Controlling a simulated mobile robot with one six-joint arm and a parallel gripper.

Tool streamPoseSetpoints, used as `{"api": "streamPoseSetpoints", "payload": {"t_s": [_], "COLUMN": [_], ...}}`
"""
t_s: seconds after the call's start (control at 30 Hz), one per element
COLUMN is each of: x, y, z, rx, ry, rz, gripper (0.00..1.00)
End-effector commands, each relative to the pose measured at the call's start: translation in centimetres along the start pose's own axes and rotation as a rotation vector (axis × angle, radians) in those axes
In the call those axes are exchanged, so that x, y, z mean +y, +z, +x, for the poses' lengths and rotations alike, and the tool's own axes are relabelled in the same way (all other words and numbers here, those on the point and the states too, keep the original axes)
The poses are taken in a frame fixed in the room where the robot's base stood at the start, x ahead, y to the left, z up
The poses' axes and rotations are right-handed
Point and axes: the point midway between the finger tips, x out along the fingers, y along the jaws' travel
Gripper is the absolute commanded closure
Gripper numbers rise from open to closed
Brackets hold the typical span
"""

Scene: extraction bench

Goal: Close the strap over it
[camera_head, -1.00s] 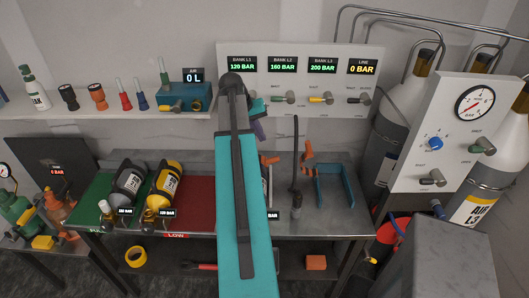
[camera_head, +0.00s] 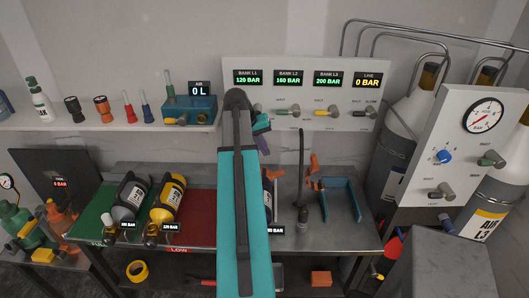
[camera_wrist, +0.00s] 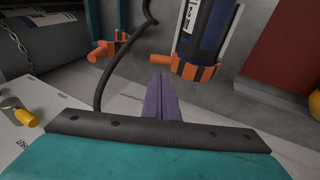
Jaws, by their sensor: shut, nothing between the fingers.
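A dark blue cylinder (camera_wrist: 205,35) with a white label lies on the bench in the wrist view. Orange strap parts (camera_wrist: 190,69) show across its near end; whether they are closed cannot be told. In the head view my arm hides most of the cylinder. My gripper (camera_wrist: 162,78) has purple fingers, shut and empty, pointing toward the bench just left of the orange parts, apparently apart from them. In the head view the gripper (camera_head: 264,148) shows small beside my teal arm. A teal cradle (camera_head: 340,200) with orange parts (camera_head: 314,166) stands empty to the right.
A dark hose (camera_head: 301,165) rises between the cylinder and the empty cradle. A valve panel (camera_head: 300,95) stands behind the bench. A grey cylinder (camera_head: 131,193) and a yellow cylinder (camera_head: 169,197) lie at left. The red mat (camera_head: 203,212) has bare room.

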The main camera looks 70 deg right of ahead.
Motion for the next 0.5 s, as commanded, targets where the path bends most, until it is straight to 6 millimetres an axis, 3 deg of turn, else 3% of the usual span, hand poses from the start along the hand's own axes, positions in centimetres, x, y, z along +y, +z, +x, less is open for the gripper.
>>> {"api": "streamPoseSetpoints", "payload": {"t_s": [0.5], "x": [0.0], "y": [0.1], "z": [6.2], "rx": [-0.001], "ry": [0.000], "rz": [0.002], "gripper": [1.00]}}
